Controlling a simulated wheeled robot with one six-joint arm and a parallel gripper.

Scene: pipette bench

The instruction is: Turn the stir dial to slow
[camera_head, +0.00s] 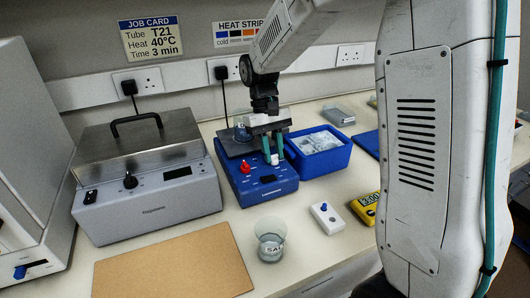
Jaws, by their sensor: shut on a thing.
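The blue stirrer unit (284,187) stands mid-bench with a dark top plate (232,148). A red dial (244,168) sits on the left of its front and a small dark display shows between the dials. A white dial (275,160) sits on the right. My gripper (273,158) comes down from above, and its teal fingers are shut on the white dial. The fingers hide part of that dial, and its setting cannot be read. A small glass vessel (241,133) stands on the plate, partly behind the gripper.
A grey lidded bath (150,205) stands left of the stirrer, and a blue bin (322,161) of packets stands close on its right. A brown board (175,268) lies front left.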

